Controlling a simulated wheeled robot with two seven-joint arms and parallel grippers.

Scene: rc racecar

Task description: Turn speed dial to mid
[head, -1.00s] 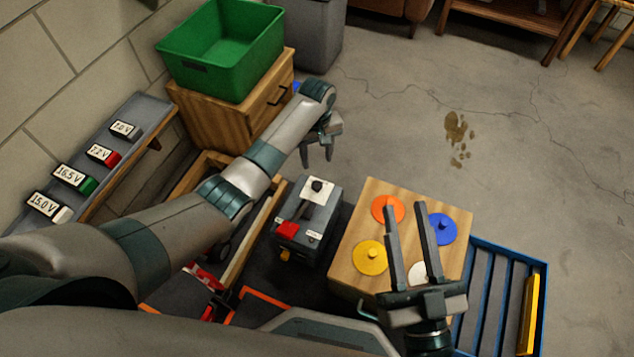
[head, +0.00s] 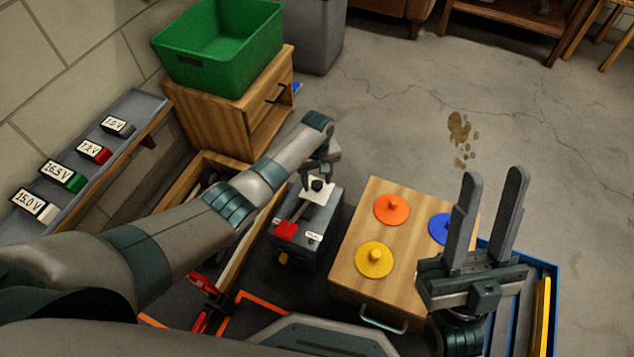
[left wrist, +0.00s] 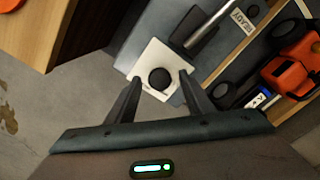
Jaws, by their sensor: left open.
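The dial is a round black knob (head: 317,185) on a white plate, on top of a dark grey box (head: 322,225). It also shows in the left wrist view as a black knob (left wrist: 159,79) on its pale plate (left wrist: 151,56). My left gripper (head: 319,174) is over the plate, its fingers apart. In the left wrist view the left gripper's fingertips (left wrist: 160,76) sit on either side of the knob; I cannot tell whether they touch it. No pointer mark on the knob is readable. My right gripper (head: 493,176) is open and empty, raised at the right.
The box also carries a red block (head: 286,230) and a metal bar. A wooden block (head: 352,232) with coloured discs stands close at its right, beside a blue tray (head: 552,300). An orange car (left wrist: 292,65) lies near the box. Voltage-labelled blocks line the left shelf (head: 150,101).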

